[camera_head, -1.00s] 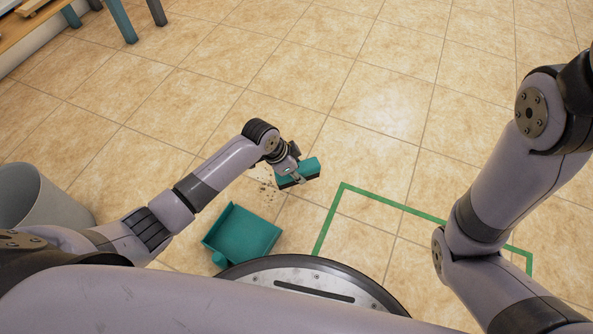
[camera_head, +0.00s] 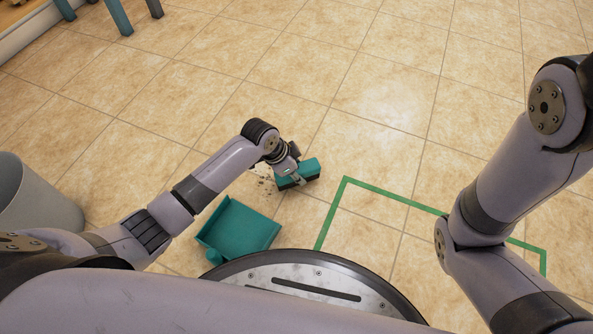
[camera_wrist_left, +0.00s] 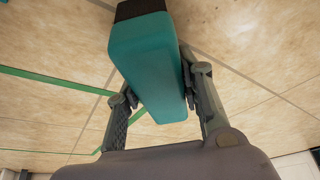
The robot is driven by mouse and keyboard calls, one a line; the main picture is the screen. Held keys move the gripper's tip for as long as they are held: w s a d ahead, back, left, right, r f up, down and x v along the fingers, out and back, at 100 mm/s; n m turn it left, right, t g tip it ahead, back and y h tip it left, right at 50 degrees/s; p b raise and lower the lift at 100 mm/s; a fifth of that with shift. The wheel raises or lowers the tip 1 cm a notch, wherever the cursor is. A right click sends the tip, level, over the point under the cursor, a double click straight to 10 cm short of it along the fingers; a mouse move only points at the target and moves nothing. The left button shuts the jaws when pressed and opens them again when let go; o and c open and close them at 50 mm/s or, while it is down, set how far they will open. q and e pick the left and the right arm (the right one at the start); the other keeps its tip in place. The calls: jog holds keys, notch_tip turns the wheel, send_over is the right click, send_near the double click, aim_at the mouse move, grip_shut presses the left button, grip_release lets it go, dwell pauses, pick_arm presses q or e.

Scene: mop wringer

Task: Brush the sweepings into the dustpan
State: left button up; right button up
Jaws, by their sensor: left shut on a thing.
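A teal hand brush (camera_head: 300,172) with dark bristles is held by my left gripper (camera_head: 292,179) low over the tiled floor, up and to the right of the dustpan. In the left wrist view the brush (camera_wrist_left: 150,70) lies between both fingers of the left gripper (camera_wrist_left: 160,100), which are shut on it. The teal dustpan (camera_head: 240,230) lies on the floor in front of my base. Small dark sweepings (camera_head: 264,181) lie on the floor just left of the brush, partly hidden by the arm and gripper. My right gripper is out of view.
A grey bin (camera_head: 35,200) stands at the left edge. Green tape (camera_head: 395,197) marks a rectangle on the floor at right. Teal and dark furniture legs (camera_head: 118,15) stand at the upper left. The floor beyond the brush is clear.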

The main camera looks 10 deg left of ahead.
pick_arm(q)
jog(key=shift+f+b, duration=0.35)
jog(key=shift+f, duration=0.35)
dwell(0.6)
jog(key=shift+w+a+r+p, duration=0.15)
jog(key=shift+a+p, duration=0.1)
jog(key=shift+a, duration=0.3)
jog(key=shift+w+a+p, duration=0.1)
jog(key=shift+a+p, duration=0.15)
jog(key=shift+a, duration=0.3)
jog(key=shift+w+a+f, duration=0.1)
jog(key=shift+w+a, duration=0.05)
jog(key=shift+a, duration=0.7)
jog(key=shift+w+a+f, duration=0.1)
jog(key=shift+w+a, duration=0.05)
jog(key=shift+a, duration=0.65)
jog(key=shift+w+a+f, duration=0.1)
jog(key=shift+w+a, duration=0.05)
jog(key=shift+a, duration=0.7)
jog(key=shift+w+a+r+p, duration=0.1)
jog(key=shift+w+a+p, duration=0.15)
jog(key=shift+a, duration=0.9)
jog(key=shift+w+a+r+p, duration=0.1)
jog(key=shift+w+a, duration=0.1)
jog(key=shift+a, duration=0.95)
